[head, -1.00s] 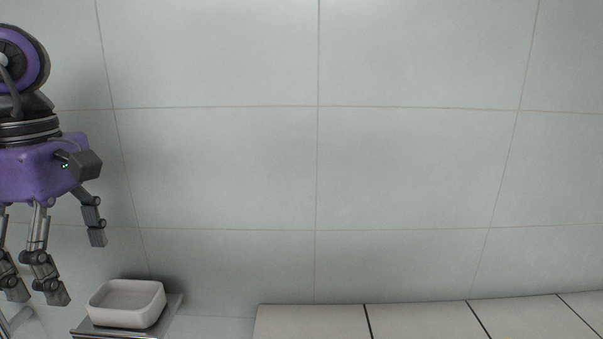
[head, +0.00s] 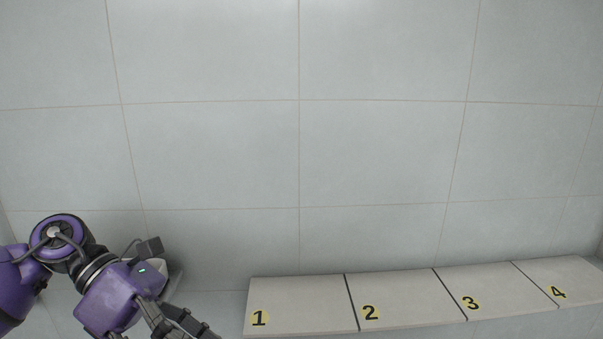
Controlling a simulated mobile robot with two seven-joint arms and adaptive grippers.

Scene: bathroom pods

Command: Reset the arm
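My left arm comes in from the left and bends down towards the bottom edge in the head view. My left gripper (head: 165,328) hangs at the lower left with its dark fingers spread apart; their ends are partly cut off by the frame's bottom edge. I see nothing between the fingers. My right gripper is not in view.
A white basin (head: 176,274) is mostly hidden behind my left gripper. A pale ledge (head: 300,293) with sections numbered 1 to 4 runs along the wall to the right, its top bare. The tiled wall (head: 300,150) fills the background.

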